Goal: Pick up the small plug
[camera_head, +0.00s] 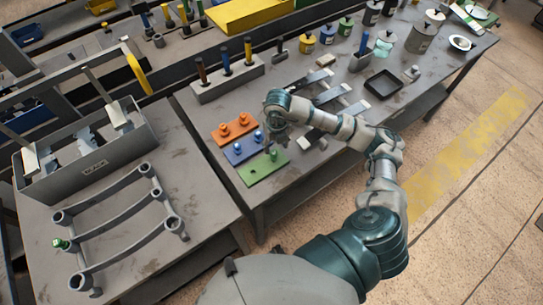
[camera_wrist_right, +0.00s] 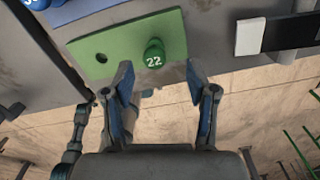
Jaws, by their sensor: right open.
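A small green plug marked 22 (camera_wrist_right: 154,53) stands on a green plate (camera_wrist_right: 120,48) in the right wrist view. The plate also has an empty dark hole to the left of the plug. In the head view the plug (camera_head: 272,154) and the green plate (camera_head: 262,174) are at the table's near left corner. My right gripper (camera_wrist_right: 159,76) is open and empty, with its fingertips on either side of the plug's line and apart from it. In the head view the right gripper (camera_head: 279,138) hangs just above the plate. My left gripper is not in view.
A blue plate (camera_head: 238,157) and an orange plate (camera_head: 233,136) with plugs lie beside the green one. Another green plug (camera_head: 60,243) sits at the metal frame (camera_head: 120,215) on the left table. Flat bars (camera_head: 335,93) and a black tray (camera_head: 383,84) lie farther right.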

